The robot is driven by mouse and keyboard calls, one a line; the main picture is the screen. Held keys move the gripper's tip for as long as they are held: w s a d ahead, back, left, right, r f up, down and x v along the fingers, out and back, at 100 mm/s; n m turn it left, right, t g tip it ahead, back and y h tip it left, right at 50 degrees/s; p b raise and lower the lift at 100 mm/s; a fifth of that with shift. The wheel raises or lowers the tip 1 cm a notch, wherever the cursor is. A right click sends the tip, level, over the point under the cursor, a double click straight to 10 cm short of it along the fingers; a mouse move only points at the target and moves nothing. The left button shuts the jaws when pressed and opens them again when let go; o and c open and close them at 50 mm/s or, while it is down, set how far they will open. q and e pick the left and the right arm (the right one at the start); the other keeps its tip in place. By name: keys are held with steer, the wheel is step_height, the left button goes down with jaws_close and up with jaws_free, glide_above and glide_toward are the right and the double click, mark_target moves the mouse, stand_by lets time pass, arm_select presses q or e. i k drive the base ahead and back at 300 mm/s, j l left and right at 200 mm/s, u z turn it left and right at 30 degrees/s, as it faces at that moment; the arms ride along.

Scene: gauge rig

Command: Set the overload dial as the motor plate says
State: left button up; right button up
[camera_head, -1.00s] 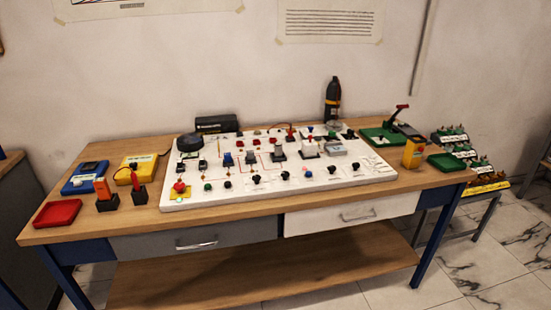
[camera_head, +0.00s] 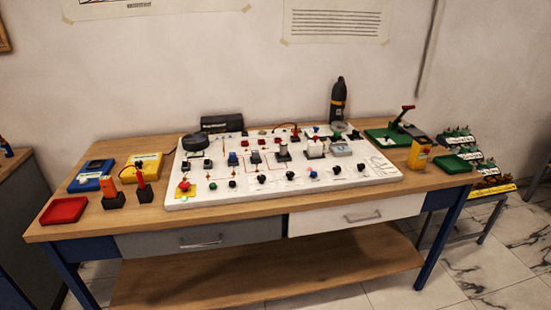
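A white board (camera_head: 380,181) with several knobs, switches and wired parts lies on the wooden workbench (camera_head: 75,225). Several black knobs, one of them a front-row knob (camera_head: 262,179), sit along its front part. A grey-white block with a round dial-like top (camera_head: 341,150) sits at its back right. I cannot tell which part is the overload dial. A dark motor-like cylinder (camera_head: 338,101) stands upright behind the board; a small light patch on it is too small to read. Neither of my grippers is in view.
At the left are a red tray (camera_head: 63,211), a blue meter (camera_head: 91,176), a yellow box (camera_head: 144,166) and upright tools. At the right are a green tray (camera_head: 453,164), a yellow device (camera_head: 419,154) and a stepped rack (camera_head: 484,160). The bench's front strip is clear.

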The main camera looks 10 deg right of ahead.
mark_target(290, 174)
steer(key=i, duration=1.35)
steer(key=k+z, duration=0.15)
steer(key=z, duration=0.15)
steer(key=k+l+z, duration=0.1)
steer(key=z, duration=0.15)
